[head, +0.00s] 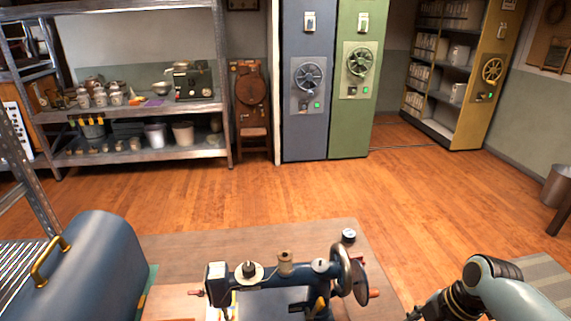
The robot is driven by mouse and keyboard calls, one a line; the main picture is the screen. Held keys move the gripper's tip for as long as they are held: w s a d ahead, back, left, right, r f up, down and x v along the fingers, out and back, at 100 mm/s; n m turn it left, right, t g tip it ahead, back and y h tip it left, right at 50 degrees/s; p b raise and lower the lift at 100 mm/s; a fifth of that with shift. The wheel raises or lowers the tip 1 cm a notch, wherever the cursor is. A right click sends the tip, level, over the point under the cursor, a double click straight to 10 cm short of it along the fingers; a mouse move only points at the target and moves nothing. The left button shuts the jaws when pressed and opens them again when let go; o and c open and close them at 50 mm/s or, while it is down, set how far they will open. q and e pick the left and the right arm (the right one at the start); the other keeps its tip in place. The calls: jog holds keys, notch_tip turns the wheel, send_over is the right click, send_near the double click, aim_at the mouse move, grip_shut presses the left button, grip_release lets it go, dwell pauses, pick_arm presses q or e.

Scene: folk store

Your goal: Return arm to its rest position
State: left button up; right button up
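My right arm (498,294) shows at the bottom right, to the right of the wooden table. Its dark end (436,305) reaches left toward the table's right edge and is cut off by the bottom of the picture. The fingers cannot be made out, so I cannot tell whether the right gripper is open or shut. Nothing held is visible there. My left arm and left gripper are not in view.
A dark blue sewing machine (285,272) stands on the wooden table (190,245). A blue domed case (95,262) with a brass handle is at the left. Shelves (205,152), blue (304,130) and green (347,130) cabinets stand behind. The wooden floor (300,195) between is clear.

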jog(key=s+r+m+t+h, duration=0.2)
jog(key=s+r+m+h, duration=0.2)
jog(key=s+r+m, duration=1.65)
jog(key=d+f+n+g+b, duration=0.2)
jog(key=f+b, duration=1.1)
jog(key=f, duration=2.6)
pick_arm(q)
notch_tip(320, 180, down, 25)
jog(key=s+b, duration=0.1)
jog(key=b, duration=1)
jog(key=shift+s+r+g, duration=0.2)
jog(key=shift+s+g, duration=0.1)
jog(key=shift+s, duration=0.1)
pick_arm(e)
jog(key=s+d+f, duration=0.1)
jog(key=s+f, duration=0.8)
jog(key=f, duration=0.4)
jog(key=s+d+f, duration=0.1)
jog(key=s+f, duration=0.9)
jog(key=f, duration=0.4)
jog(key=shift+g, duration=0.3)
